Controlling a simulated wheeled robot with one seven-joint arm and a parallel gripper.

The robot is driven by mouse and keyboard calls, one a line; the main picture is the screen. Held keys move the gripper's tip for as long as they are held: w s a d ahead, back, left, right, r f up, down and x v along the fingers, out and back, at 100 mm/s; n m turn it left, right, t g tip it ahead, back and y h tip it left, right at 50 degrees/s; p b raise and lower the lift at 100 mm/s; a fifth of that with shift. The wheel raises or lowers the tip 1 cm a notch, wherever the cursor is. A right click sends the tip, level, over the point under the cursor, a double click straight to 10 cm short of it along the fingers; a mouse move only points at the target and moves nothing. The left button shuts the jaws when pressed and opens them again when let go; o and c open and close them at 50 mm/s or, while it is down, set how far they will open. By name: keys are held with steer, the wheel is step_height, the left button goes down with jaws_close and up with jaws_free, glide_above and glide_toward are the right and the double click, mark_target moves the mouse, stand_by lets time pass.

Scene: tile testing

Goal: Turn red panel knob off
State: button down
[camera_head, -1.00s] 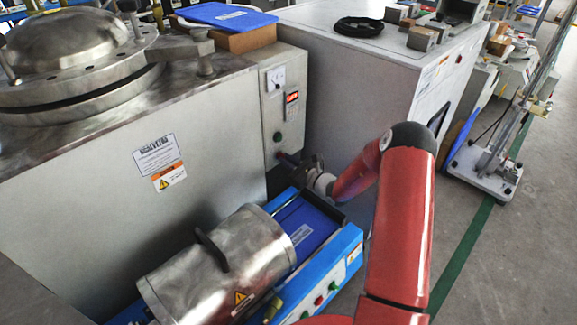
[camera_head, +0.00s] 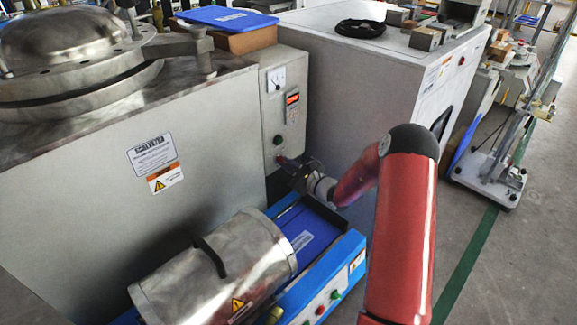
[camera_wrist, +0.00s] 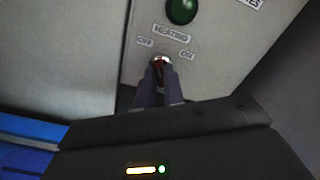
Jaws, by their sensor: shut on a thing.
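The red panel knob (camera_wrist: 158,66) shows in the wrist view as a small red piece in a bright metal ring, below the HEATING label (camera_wrist: 171,34) with OFF at left and ON at right. My gripper (camera_wrist: 160,78) is shut on it; the dark fingers hide most of the knob, and I cannot tell which mark it points to. In the head view my gripper (camera_head: 284,161) reaches the lower part of the grey control panel (camera_head: 286,112), where the knob is mostly hidden.
A green round button (camera_wrist: 181,10) sits just above the knob. A blue-framed machine with a metal drum (camera_head: 222,270) stands below my gripper. A large grey cabinet (camera_head: 345,85) stands close behind my wrist. Open floor (camera_head: 505,265) lies at right.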

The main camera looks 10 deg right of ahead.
steer(key=c, duration=1.5)
jaws_free()
steer(key=v, duration=0.7)
steer(key=shift+s+d, duration=0.2)
steer(key=shift+s, duration=0.15)
